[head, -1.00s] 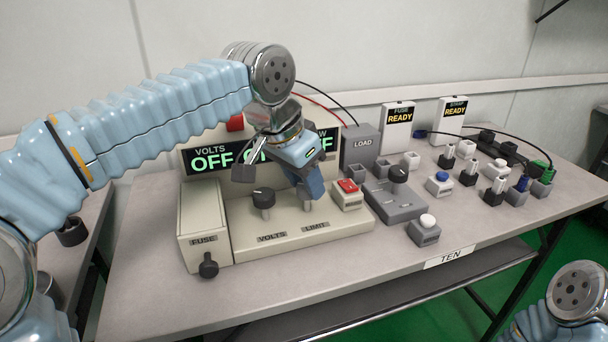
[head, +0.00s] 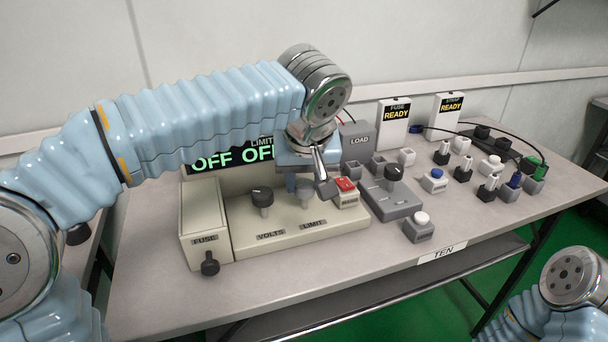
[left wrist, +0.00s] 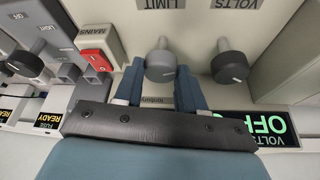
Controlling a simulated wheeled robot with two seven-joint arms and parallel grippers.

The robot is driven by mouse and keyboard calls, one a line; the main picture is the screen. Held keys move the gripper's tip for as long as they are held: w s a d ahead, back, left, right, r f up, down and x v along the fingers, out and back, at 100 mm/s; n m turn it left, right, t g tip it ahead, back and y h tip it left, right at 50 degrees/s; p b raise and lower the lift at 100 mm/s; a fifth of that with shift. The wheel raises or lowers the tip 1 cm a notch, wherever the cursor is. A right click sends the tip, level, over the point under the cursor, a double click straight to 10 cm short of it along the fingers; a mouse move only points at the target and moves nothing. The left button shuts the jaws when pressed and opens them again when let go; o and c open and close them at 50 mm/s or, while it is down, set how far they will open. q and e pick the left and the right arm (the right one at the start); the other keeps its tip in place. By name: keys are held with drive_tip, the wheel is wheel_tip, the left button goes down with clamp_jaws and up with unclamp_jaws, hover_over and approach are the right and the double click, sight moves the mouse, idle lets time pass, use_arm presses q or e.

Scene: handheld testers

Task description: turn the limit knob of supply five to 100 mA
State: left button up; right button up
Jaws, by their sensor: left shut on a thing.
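The cream supply (head: 330,228) carries the VOLTS knob (head: 262,199) and the LIMIT knob (head: 305,194). Its display (head: 225,157) shows green OFF twice, partly behind my left arm. My left gripper (head: 304,184) points down over the LIMIT knob and is shut on it. In the left wrist view, the grey LIMIT knob (left wrist: 160,62) sits between the two blue fingers, with the LIMIT label beyond it. The dark VOLTS knob (left wrist: 230,66) is outside the fingers, to the right. The LIMIT knob's pointer is hard to read. My right gripper is out of view.
A red MAINS switch (head: 345,184) stands close right of the LIMIT knob. A grey load unit with a dark knob (head: 394,173) is further right, among several button boxes and plugs. The bench plate (head: 442,252) reads TEN. The bench's front strip is clear.

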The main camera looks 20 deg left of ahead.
use_arm(q)
drive_tip(key=shift+n+g+y, duration=0.3)
drive_tip(key=shift+n, duration=0.6)
drive_tip(key=o, duration=1.1)
drive_tip(key=shift+c, duration=0.2)
drive_tip(key=p+v, duration=0.2)
drive_tip(key=v, duration=1.1)
drive_tip(key=shift+r+p, duration=0.3)
drive_tip(key=shift+r, duration=0.05)
drive_tip(key=shift+s+d, duration=0.15)
